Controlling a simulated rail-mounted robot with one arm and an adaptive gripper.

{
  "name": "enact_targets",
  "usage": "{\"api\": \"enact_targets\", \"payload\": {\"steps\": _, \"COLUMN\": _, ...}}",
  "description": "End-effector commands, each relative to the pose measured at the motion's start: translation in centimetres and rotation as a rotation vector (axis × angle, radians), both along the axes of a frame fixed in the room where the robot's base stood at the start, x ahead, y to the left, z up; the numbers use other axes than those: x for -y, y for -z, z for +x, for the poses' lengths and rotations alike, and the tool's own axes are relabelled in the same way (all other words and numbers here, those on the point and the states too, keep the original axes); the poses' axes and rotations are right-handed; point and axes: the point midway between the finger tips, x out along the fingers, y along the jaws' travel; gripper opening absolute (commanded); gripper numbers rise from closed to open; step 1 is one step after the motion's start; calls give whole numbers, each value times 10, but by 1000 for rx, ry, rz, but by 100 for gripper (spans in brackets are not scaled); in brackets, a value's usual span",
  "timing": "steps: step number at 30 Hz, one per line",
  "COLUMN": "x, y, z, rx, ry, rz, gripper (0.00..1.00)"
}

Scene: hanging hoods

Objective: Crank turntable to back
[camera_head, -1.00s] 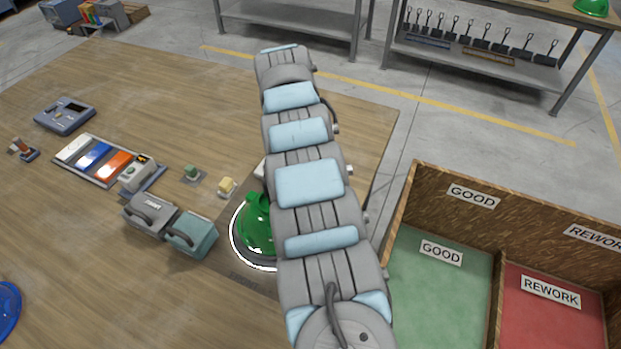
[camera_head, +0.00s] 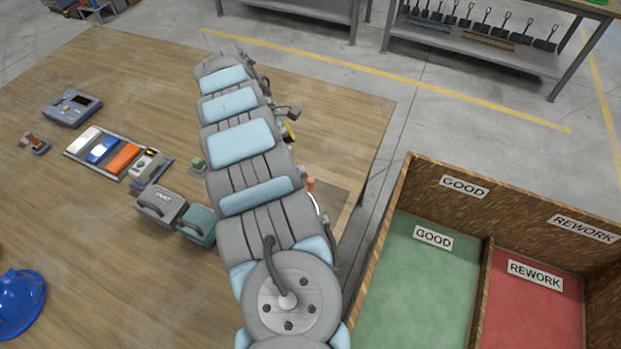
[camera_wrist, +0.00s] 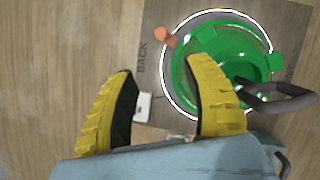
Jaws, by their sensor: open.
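The turntable (camera_wrist: 168,82) is a disc with a bright white rim. A green hood (camera_wrist: 225,60) sits on it. In the head view my arm covers most of the turntable, leaving a bit of rim (camera_head: 319,204) in sight. An orange crank knob (camera_wrist: 165,37) stands at the rim, close to the printed word BACK (camera_wrist: 143,57). The knob also shows in the head view (camera_head: 310,184), just right of my arm. My gripper (camera_wrist: 165,78) has yellow fingers, spread open and empty. The right finger overlaps the hood's edge in the wrist view; contact cannot be told. The knob is beyond the fingertips.
A grey case (camera_head: 160,206) and a teal case (camera_head: 198,226) stand left of my arm. A tray of coloured blocks (camera_head: 95,160) lies farther left. A blue hood (camera_head: 20,300) is at lower left. GOOD (camera_head: 420,290) and REWORK (camera_head: 540,310) bins stand right.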

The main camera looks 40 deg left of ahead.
Motion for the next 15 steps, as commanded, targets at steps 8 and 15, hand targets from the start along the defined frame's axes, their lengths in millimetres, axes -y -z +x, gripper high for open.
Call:
{"api": "enact_targets", "payload": {"steps": 8, "x": 15, "y": 47, "z": 10, "rx": -6, "ry": 0, "rz": -4, "gripper": 51}}
{"api": "enact_targets", "payload": {"steps": 15, "x": 27, "y": 86, "z": 20, "rx": -7, "ry": 0, "rz": -5, "gripper": 51}}
